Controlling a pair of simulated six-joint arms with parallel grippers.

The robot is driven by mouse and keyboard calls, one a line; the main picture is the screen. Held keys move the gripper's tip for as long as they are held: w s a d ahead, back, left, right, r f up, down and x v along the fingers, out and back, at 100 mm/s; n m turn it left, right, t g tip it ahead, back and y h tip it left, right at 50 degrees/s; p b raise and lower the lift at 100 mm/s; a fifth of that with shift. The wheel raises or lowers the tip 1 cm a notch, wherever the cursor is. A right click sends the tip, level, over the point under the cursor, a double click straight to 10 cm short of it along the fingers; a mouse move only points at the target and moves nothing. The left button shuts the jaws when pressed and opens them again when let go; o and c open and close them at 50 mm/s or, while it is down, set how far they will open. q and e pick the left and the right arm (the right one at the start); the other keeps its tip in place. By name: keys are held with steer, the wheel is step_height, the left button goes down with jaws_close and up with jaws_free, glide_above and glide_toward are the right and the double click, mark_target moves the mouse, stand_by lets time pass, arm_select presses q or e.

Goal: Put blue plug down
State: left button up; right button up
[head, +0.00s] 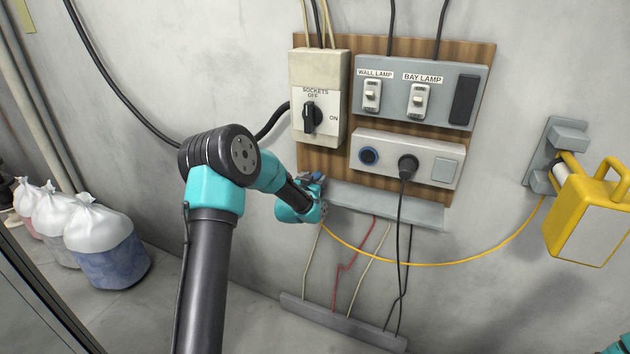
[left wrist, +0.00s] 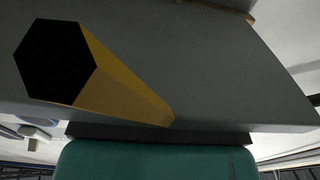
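A small blue part, which looks like the blue plug (head: 317,177), shows at the left end of the grey shelf (head: 385,206), under the socket panel. My left gripper (head: 314,192) is right at it. Its fingers are mostly hidden by my wrist, so I cannot tell whether they grip the plug or whether the plug rests on the shelf. The yellow cable (head: 430,264) runs from beside the gripper to the yellow lamp. In the left wrist view, a yellow length, probably this cable (left wrist: 125,92), crosses close before a grey surface; no plug or fingers are clear.
A switch box (head: 318,95) stands above left. The yellow lamp (head: 590,222) hangs at right. Loose wires hang below the shelf.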

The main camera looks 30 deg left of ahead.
arm_select(q)
steer(key=o, duration=0.4)
steer(key=shift+f, duration=0.3)
steer(key=shift+r, duration=0.55)
steer(key=s, duration=0.8)
steer(key=s+d, duration=0.1)
steer(key=s, duration=0.3)
steer(key=shift+d+r, duration=0.1)
steer(key=shift+r, duration=0.1)
